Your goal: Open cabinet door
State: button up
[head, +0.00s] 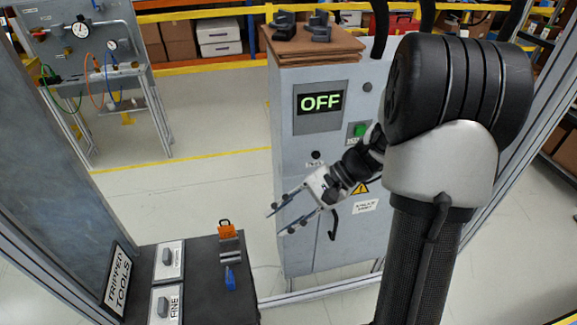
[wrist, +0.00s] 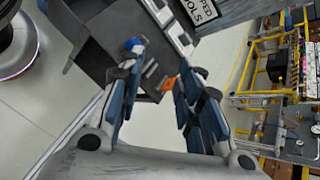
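The grey cabinet (head: 290,110) stands upright in the middle of the head view. Its front carries a display reading OFF (head: 319,102), a green button (head: 360,130) and a warning label. A dark curved handle (head: 333,223) shows low on the front, just below my gripper. The door looks shut, though my arm hides part of the front. My gripper (head: 278,222) is open and empty in front of the cabinet, its fingers pointing left, apart from the handle. In the wrist view the fingers (wrist: 163,75) are spread, with no cabinet visible between them.
Cardboard and dark parts (head: 300,35) lie on the cabinet top. Floor left of the cabinet is clear.

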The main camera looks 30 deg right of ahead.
jog(key=w+d+f+m+t+y, duration=0.2)
jog(key=w+d+f+m+t, duration=0.25)
jog(key=d+f+m, duration=0.4)
jog(key=s+d+f+m+t+h, duration=0.4)
jog(key=d+f+m, duration=0.15)
jog(key=f, duration=0.35)
jog(key=s+d+f+m+t+h, duration=0.35)
jog(key=d+f+m, duration=0.2)
jog(key=f, duration=0.35)
jog(key=s+d+f+m+t+h, duration=0.35)
jog(key=d+f+h, duration=0.2)
jog(key=f, duration=0.35)
jog(key=b, duration=0.3)
send_over(333, 239)
jog(key=shift+w+d+f+m, duration=0.15)
jog(key=shift+w+d+m, duration=0.15)
jog(key=shift+m, duration=0.1)
jog(key=shift+c, duration=0.3)
grip_shut()
